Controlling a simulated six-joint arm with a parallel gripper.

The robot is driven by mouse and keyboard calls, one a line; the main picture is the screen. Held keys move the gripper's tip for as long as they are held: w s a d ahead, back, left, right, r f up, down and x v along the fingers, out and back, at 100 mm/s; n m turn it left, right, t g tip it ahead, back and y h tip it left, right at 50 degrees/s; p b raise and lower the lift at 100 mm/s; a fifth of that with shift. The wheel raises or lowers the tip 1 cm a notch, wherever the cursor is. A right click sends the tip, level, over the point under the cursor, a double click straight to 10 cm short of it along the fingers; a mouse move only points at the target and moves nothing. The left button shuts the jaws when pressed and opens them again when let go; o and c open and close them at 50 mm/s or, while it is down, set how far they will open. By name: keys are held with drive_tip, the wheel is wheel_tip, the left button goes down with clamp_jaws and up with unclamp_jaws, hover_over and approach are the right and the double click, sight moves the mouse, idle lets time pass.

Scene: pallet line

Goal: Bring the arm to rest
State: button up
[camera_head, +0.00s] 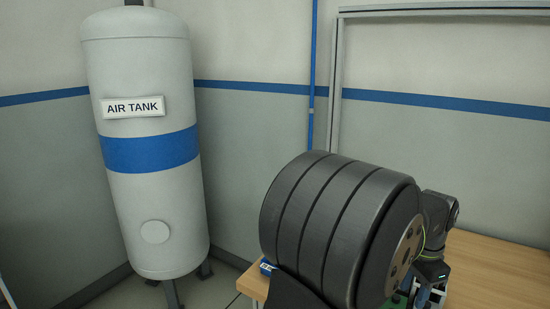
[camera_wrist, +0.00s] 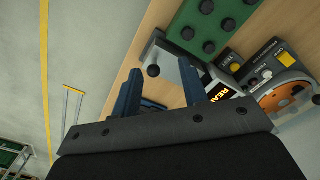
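My gripper (camera_wrist: 158,68) shows in the wrist view, with two blue fingers standing apart. It is open, and I see nothing gripped between the fingers. A grey object with dark round knobs (camera_wrist: 172,70) lies beyond the fingertips at the wooden table's edge; its exact distance from them is unclear. In the head view, dark arm parts show at the right, behind a large dark grooved cylinder (camera_head: 335,225). The cylinder hides much of the wooden table (camera_head: 505,270). The fingers cannot be made out clearly there.
Open floor (camera_wrist: 85,50) with a yellow line lies left. A white air tank (camera_head: 150,205) stands left in the head view.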

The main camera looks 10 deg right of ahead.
drive_tip(key=w+a+f, duration=0.6)
drive_tip(key=w+f, duration=0.3)
drive_tip(key=w, duration=0.3)
drive_tip(key=shift+w+a, duration=0.15)
drive_tip(key=shift+w, duration=0.05)
idle(1.2)
